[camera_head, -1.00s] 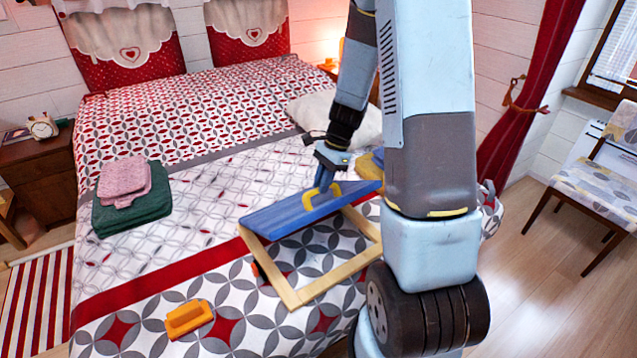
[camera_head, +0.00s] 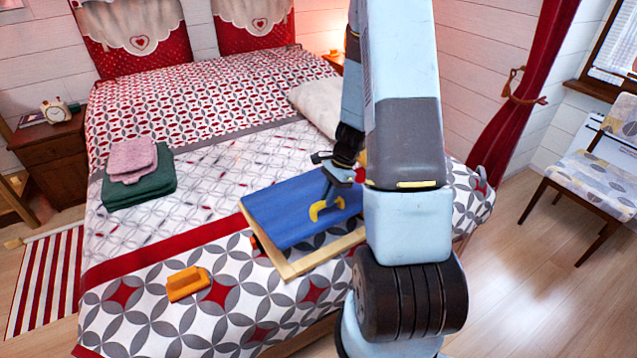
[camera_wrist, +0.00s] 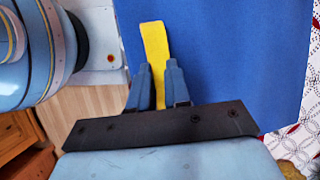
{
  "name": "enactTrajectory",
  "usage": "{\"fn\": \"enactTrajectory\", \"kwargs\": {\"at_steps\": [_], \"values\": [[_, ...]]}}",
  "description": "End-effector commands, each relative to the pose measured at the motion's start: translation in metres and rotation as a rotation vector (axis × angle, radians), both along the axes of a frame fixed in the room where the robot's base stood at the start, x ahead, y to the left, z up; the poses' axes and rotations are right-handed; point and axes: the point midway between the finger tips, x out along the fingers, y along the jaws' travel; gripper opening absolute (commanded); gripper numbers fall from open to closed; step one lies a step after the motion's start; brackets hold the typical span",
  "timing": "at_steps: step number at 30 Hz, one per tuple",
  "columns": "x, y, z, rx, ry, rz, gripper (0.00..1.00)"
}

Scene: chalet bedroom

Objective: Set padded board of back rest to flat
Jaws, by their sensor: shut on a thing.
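The back rest lies on the bed, with a blue padded board (camera_head: 283,212) and a pale wooden frame (camera_head: 318,255). The board is low, close over the frame, with a small gap along its front edge. A yellow handle (camera_head: 318,210) is on the board. My gripper (camera_head: 332,196) is shut on this handle. In the wrist view, the two fingers (camera_wrist: 159,88) stand on either side of the yellow handle (camera_wrist: 155,42), against the blue board (camera_wrist: 235,50). My arm hides the right end of the back rest in the head view.
An orange block-like object (camera_head: 188,284) lies on the bed at front left. Folded green and pink cloths (camera_head: 140,185) lie further back. A white pillow (camera_head: 318,105) lies behind the back rest. A patterned chair (camera_head: 600,180) stands at right, with clear floor before it.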

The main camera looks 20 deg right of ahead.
Motion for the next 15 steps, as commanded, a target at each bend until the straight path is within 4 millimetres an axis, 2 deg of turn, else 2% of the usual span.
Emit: {"fn": "enactTrajectory", "kwargs": {"at_steps": [1,6,15], "values": [[-0.005,0.003,-0.011,0.006,0.007,0.003,0.0],[-0.012,0.003,-0.04,0.006,0.005,0.008,0.0],[-0.02,0.004,-0.073,0.005,0.003,0.014,0.0]]}}
